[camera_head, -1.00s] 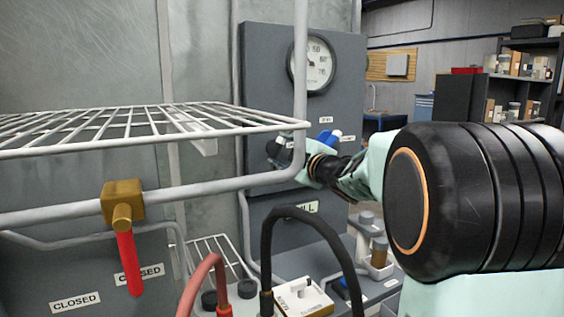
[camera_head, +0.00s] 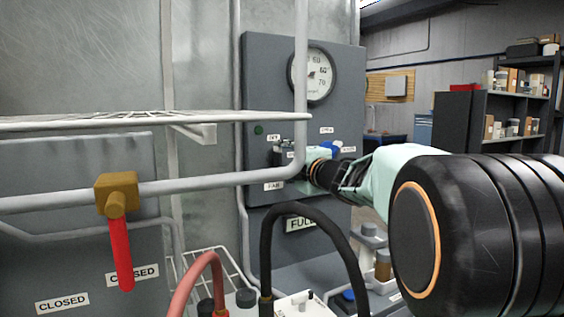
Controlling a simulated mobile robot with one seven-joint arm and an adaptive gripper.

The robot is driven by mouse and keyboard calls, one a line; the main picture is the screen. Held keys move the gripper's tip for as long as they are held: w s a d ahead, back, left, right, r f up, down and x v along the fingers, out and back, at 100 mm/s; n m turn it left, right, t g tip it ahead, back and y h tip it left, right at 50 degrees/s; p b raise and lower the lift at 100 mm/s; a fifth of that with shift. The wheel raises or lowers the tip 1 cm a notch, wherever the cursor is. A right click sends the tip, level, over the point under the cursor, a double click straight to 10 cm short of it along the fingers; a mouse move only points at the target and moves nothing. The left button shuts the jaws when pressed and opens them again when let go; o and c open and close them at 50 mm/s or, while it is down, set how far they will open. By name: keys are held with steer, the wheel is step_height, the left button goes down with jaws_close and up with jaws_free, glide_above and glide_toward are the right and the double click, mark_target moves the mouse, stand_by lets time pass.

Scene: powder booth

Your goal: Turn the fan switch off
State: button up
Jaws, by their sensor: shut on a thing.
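The fan switch sits on the grey control panel (camera_head: 258,80), above a label (camera_head: 274,186) that reads "FAN" and below a small label that seems to read "OFF". My gripper (camera_head: 284,154) is at this switch, its jaws shut on it. The fingers and the white pipe in front hide most of the switch, so its exact position is unclear.
A white pipe (camera_head: 230,180) and wire shelf (camera_head: 120,121) stand in front of the panel. A red-handled valve (camera_head: 121,250) hangs at left. Black (camera_head: 267,250) and red (camera_head: 205,268) hoses arch below my arm. A round gauge (camera_head: 316,74) and blue knob (camera_head: 329,148) are near the gripper.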

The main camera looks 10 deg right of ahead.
steer(key=o, duration=1.2)
steer(key=shift+c, duration=0.2)
steer(key=v, duration=0.7)
steer(key=shift+s, duration=0.25)
steer(key=shift+d, duration=0.1)
